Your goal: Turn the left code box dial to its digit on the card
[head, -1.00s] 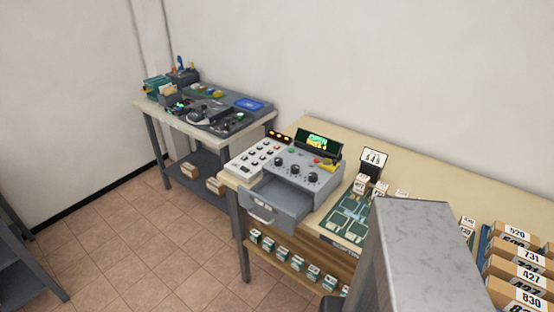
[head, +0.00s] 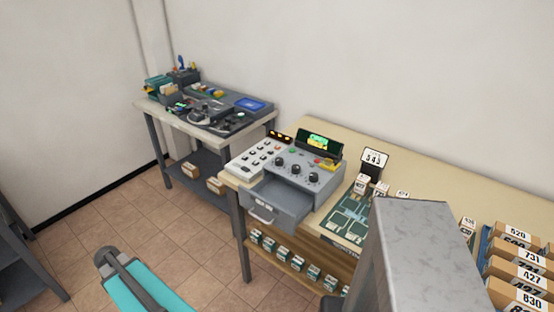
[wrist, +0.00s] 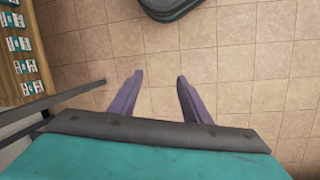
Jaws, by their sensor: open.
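The grey code box (head: 325,183) stands on the wooden bench in the head view, with three dark dials on its sloping top. Its left dial (head: 280,161) is small; its pointer setting is too small to read. The card (head: 374,158) stands upright behind the bench trays and appears to read 545. My gripper (wrist: 160,76) shows in the wrist view with two purple fingers apart and nothing between them, above the tiled floor. It is well away from the code box and touches nothing.
An open grey drawer (head: 277,205) juts from the box's front. A white button panel (head: 255,158) lies left of it. A second table (head: 160,108) with equipment stands behind left. A grey block (head: 420,240) hides part of the bench. Floor in front is clear.

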